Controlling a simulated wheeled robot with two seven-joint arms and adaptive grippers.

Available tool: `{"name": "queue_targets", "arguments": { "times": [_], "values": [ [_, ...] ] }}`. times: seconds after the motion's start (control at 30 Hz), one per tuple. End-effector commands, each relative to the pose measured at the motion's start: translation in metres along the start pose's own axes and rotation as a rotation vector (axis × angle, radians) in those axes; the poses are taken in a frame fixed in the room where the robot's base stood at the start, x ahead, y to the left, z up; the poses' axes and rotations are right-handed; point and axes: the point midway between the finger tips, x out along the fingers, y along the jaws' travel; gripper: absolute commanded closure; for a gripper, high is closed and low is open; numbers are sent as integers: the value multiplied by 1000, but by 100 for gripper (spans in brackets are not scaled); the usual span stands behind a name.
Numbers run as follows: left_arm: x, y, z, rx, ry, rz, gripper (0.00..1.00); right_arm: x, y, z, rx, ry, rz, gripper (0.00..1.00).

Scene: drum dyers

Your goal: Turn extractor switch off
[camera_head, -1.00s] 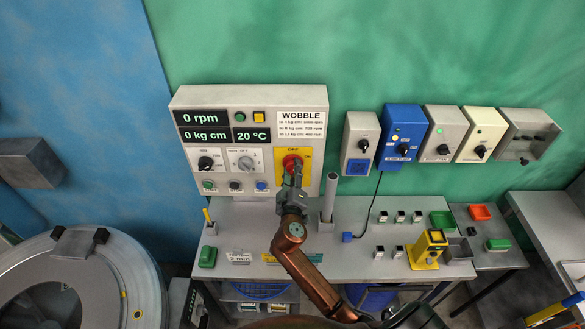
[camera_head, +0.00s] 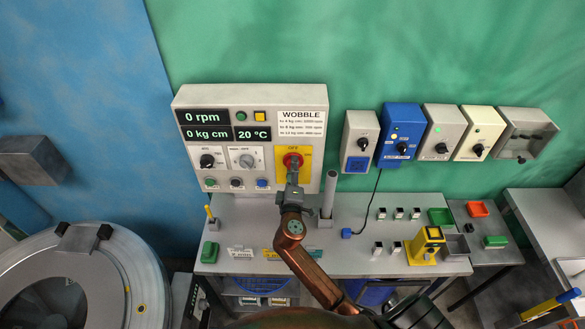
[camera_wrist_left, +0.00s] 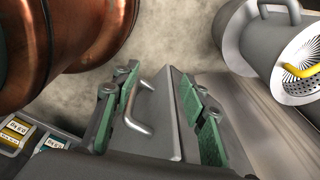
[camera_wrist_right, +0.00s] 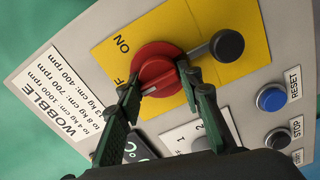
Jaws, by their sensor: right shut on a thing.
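A red rotary switch (camera_head: 291,158) sits on a yellow plate (camera_head: 304,166) on the right part of the grey control panel. In the right wrist view the red knob (camera_wrist_right: 150,62) has ON and a partly hidden OFF lettered beside it. My right gripper (camera_wrist_right: 158,80) is shut on this knob, a fingertip on each side. In the head view my right gripper (camera_head: 292,180) reaches the switch from below; I cannot tell exactly where the knob points. My left gripper (camera_wrist_left: 155,100) is open, with its green pads apart, near a grey box with a handle (camera_wrist_left: 140,108).
The control panel (camera_head: 180,150) reads 0 rpm, 0 kg cm and 20 °C. A blue box (camera_head: 411,117) and several grey boxes hang on the green wall. A grey upright tube (camera_head: 329,195) stands right of my right gripper. The workbench (camera_head: 350,262) holds small items.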

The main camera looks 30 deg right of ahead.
Motion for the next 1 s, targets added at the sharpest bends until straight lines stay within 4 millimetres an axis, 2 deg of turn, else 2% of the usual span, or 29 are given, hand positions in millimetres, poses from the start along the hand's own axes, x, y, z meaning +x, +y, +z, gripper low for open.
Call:
{"name": "queue_targets", "arguments": {
  "times": [0.2, 0.23, 0.47, 0.8, 0.87, 1.0],
  "values": [
    [0, 0, 0, 0, 0, 0, 60, 0, -1, 0, -3, 1, -1, 91],
    [0, 0, 0, 0, 0, 0, 60, 0, -1, 0, -3, 1, -1, 66],
    [0, 0, 0, 0, 0, 0, 60, 0, 0, 0, -1, 1, -1, 50],
    [0, -3, 2, 0, -2, -3, 60, -3, -1, 0, 0, 0, -1, 49],
    [0, -2, 2, 0, -1, -2, 60, -8, -1, 0, 0, 1, -2, 49],
    [0, -1, 1, 0, -1, -1, 60, -30, -2, 0, 1, 0, -3, 49]
  ]
}}
